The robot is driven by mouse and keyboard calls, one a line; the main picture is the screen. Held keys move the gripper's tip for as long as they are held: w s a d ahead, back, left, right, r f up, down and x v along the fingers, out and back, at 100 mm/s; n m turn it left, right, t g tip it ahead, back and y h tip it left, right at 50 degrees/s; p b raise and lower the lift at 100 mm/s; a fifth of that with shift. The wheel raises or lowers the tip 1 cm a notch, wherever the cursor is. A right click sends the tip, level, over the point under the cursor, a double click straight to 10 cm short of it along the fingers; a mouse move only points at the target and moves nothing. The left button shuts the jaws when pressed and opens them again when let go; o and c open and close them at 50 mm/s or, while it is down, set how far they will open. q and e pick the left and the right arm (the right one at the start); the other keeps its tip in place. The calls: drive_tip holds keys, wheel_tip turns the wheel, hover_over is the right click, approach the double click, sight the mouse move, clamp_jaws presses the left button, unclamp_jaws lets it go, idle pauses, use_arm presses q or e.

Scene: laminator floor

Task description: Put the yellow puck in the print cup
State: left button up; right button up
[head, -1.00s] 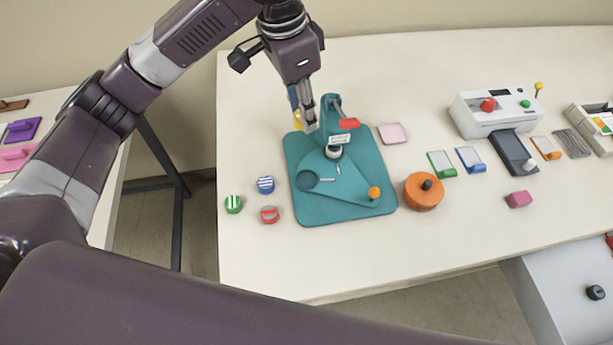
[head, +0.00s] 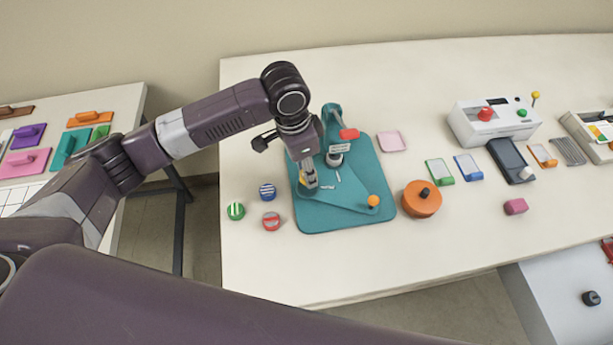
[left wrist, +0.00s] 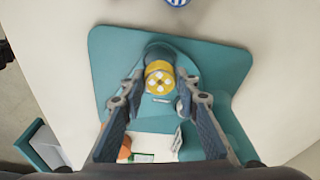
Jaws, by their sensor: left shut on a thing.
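The yellow puck (left wrist: 160,76), with a white pattern on top, is between my left gripper's fingertips (left wrist: 160,88) in the left wrist view. The left gripper (head: 308,186) is shut on it and points down over the left end of the swing plate on the teal press (head: 350,215). The print cup, a dark round recess at that end, is covered by the gripper in the head view. In the left wrist view a dark rounded edge shows around the puck; I cannot tell whether the puck is above the cup or inside it. My right gripper is not in view.
Green (head: 236,211), blue (head: 267,192) and red (head: 271,221) striped pucks lie left of the press. The press has a red-gripped lever (head: 349,134) and an orange knob (head: 373,201). An orange round block (head: 422,198) stands to its right.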

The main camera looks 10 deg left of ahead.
sight(306, 189)
use_arm(q)
wheel_tip(306, 189, down, 4)
drive_tip(key=shift+r, duration=0.2)
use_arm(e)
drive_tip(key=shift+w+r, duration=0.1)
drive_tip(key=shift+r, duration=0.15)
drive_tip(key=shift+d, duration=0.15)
use_arm(q)
drive_tip(key=shift+s+f, duration=0.15)
drive_tip(key=shift+f, duration=0.15)
drive_tip(key=shift+s+f, duration=0.25)
drive_tip(key=shift+f, duration=0.1)
drive_tip(key=o, duration=1)
drive_tip(key=shift+f, duration=0.1)
drive_tip(key=shift+o, duration=0.3)
drive_tip(key=shift+w+f, duration=0.15)
drive_tip(key=shift+w, duration=0.05)
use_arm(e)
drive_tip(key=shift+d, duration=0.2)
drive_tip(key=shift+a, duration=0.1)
